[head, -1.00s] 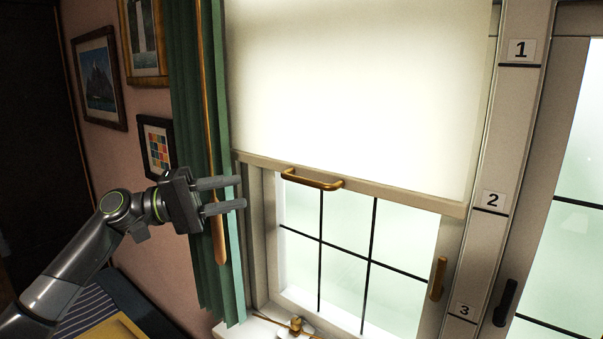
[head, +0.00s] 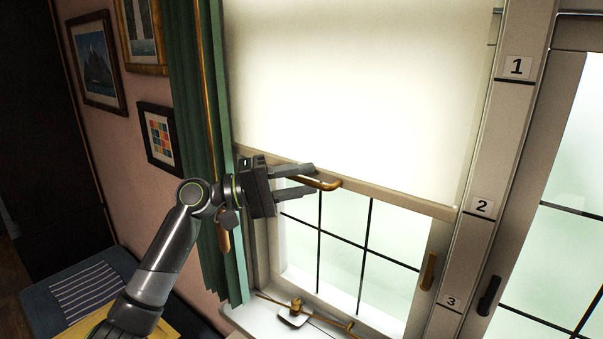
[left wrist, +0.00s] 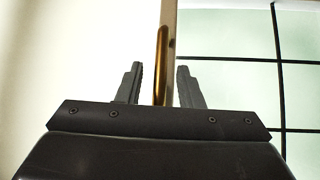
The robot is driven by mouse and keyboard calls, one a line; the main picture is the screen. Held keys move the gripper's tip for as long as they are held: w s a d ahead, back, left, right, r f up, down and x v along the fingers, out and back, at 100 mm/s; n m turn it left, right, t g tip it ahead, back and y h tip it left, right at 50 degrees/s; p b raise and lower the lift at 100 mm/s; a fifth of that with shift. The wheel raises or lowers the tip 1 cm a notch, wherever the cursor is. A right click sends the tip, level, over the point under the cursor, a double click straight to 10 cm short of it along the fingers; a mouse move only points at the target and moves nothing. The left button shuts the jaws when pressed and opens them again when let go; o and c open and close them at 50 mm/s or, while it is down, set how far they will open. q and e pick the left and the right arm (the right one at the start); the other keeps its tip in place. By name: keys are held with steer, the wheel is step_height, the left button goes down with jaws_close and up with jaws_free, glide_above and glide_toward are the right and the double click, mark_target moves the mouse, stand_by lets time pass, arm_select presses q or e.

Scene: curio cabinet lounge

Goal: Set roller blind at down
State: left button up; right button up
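The white roller blind (head: 350,90) covers the upper part of the window. Its bottom bar (head: 400,199) hangs about level with the mark labelled 2 (head: 482,206). A brass handle (head: 327,184) is fixed to the bar; it also shows in the left wrist view (left wrist: 161,65). My left gripper (head: 309,180) is at the handle with its fingers open, one above and one below it. In the left wrist view the handle lies between the two open fingers (left wrist: 156,88), and I see no finger closed on it. My right gripper is not in view.
A green curtain (head: 190,110) hangs left of the blind. The frame post at right carries labels 1 (head: 516,67) and 3 (head: 451,301). A brass window handle (head: 428,271) is on the sash. A small brass object (head: 295,312) stands on the sill.

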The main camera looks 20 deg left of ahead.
arm_select(q)
steer(key=shift+d, duration=0.15)
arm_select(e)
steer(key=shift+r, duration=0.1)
arm_select(q)
jaws_close()
